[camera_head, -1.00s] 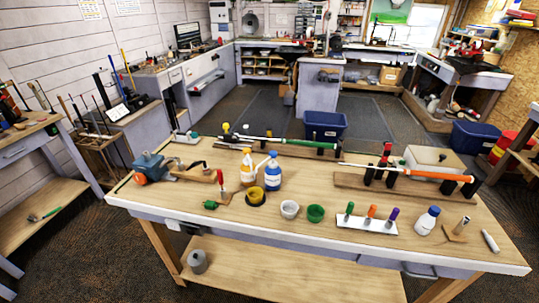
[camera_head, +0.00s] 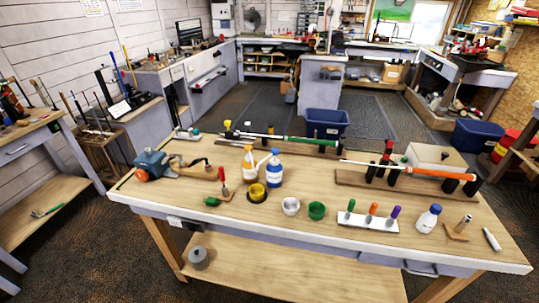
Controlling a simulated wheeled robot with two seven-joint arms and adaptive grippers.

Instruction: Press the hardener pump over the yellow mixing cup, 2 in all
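The yellow mixing cup (camera_head: 257,192) stands on a dark round base near the middle of the workbench. Just behind it stand two pump bottles side by side: a white one with an orange label (camera_head: 249,170) and a white one with a blue label (camera_head: 273,174). Their nozzles are near the cup's back side. The labels are too small to read, so I cannot tell which is the hardener. A white cup (camera_head: 290,205) and a green cup (camera_head: 316,210) stand to the right of the yellow cup. Neither of my grippers is in view.
A white rack (camera_head: 367,222) with green, orange and purple-handled tools and a white bottle (camera_head: 428,219) are on the right. A red-handled tool (camera_head: 223,182) and a blue vise (camera_head: 151,163) are left. Golf clubs rest in holders at the back. The front-left bench edge is clear.

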